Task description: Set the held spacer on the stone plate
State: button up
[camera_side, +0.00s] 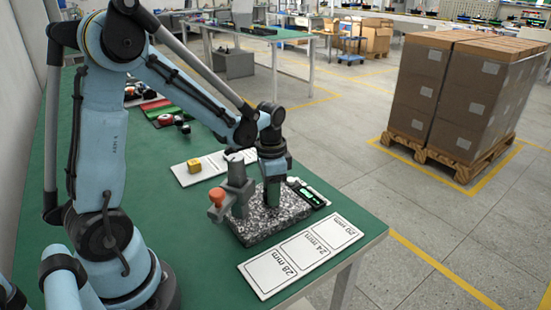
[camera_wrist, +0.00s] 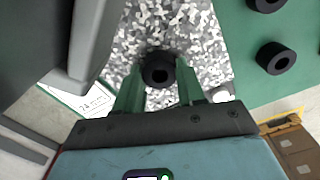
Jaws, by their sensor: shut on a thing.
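My gripper (camera_wrist: 158,82) is shut on a black ring-shaped spacer (camera_wrist: 160,68), held between the green fingertips in the wrist view. The speckled grey stone plate (camera_wrist: 190,25) lies beneath it. In the side view the gripper (camera_side: 271,200) points down over the stone plate (camera_side: 262,228), with its fingertips very low. The spacer cannot be made out there, and I cannot tell whether it touches the plate. A grey stand (camera_side: 238,190) with an orange knob (camera_side: 216,196) rises from the plate just left of the gripper.
A white card (camera_side: 302,256) marked 28, 24 and 20 mm lies at the table's front edge. A device with a green display (camera_side: 308,195) sits right of the plate. Two black spacers (camera_wrist: 276,58) rest on the green table.

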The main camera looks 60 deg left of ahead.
dwell(0.3)
jog(key=o, duration=1.5)
jog(key=shift+o, duration=0.2)
jog(key=shift+r, duration=0.1)
jog(key=shift+r, duration=3.4)
jog(key=shift+f, duration=2.9)
jog(key=shift+r, duration=0.15)
